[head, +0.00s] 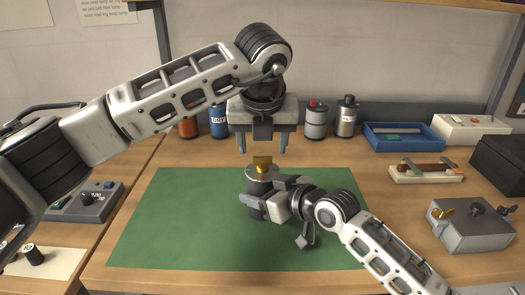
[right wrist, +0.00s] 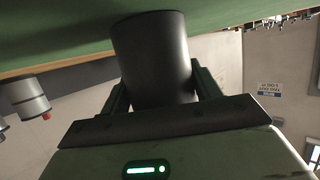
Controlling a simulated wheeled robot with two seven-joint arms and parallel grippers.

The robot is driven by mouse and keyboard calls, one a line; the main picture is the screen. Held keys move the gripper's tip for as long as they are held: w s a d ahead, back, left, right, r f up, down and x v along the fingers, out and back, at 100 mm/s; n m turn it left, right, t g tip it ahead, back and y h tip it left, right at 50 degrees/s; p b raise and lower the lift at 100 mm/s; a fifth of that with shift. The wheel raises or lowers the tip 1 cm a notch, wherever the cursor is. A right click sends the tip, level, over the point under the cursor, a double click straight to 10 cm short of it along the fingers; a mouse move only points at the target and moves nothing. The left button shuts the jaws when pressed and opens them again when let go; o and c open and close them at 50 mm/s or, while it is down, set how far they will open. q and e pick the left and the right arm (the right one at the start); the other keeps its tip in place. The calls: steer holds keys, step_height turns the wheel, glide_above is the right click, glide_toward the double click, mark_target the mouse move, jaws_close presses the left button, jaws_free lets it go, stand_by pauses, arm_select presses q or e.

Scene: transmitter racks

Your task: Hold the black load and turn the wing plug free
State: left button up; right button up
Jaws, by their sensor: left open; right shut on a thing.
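The black load (head: 256,203) is a dark upright cylinder with a grey top, standing on the green mat (head: 160,225). A brass wing plug (head: 262,163) sticks up from the middle of its top. My right gripper (head: 268,206) is shut on the side of the load. In the right wrist view the load (right wrist: 153,60) sits between both fingers (right wrist: 158,98). My left gripper (head: 262,147) is open, pointing down above the wing plug, with a gap between its fingers and the plug. The load's lower right side is hidden by my right gripper.
Several cans, including a blue one (head: 219,121) and a silver one (head: 347,117), stand along the back. A blue tray (head: 402,137), a grey box with a brass wing piece (head: 470,229) and a black box (head: 502,160) are on the right. A grey control box (head: 85,203) is on the left.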

arm_select(q)
steer(key=v, duration=0.8)
steer(key=shift+r, duration=0.2)
arm_select(e)
steer(key=o, duration=1.3)
steer(key=shift+o, duration=0.2)
